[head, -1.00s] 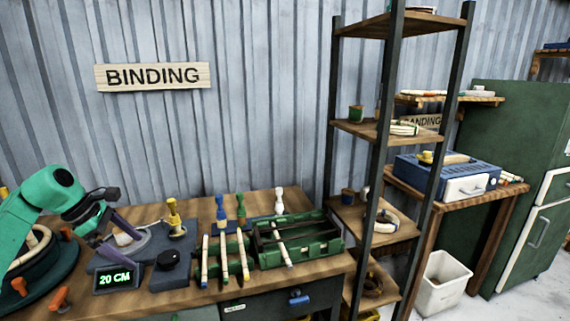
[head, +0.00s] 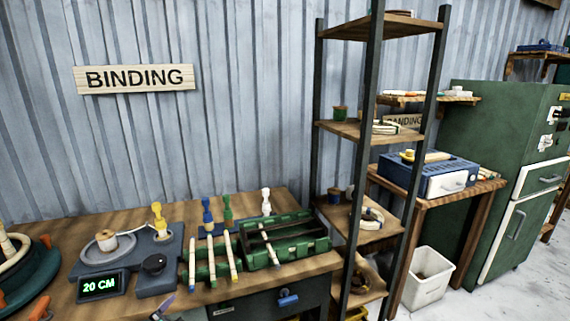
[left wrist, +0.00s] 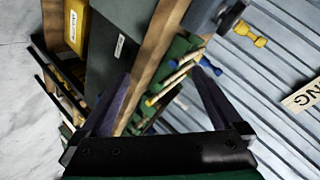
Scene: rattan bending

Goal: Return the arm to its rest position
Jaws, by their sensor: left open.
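My left gripper (left wrist: 160,98) shows in the left wrist view with its two purple fingers spread apart and nothing between them. In the head view only a small purple fingertip (head: 164,306) shows at the bottom edge, in front of the bench; the rest of that arm is out of the picture. My right gripper is in neither view.
A white bin (head: 428,280) stands on the floor.

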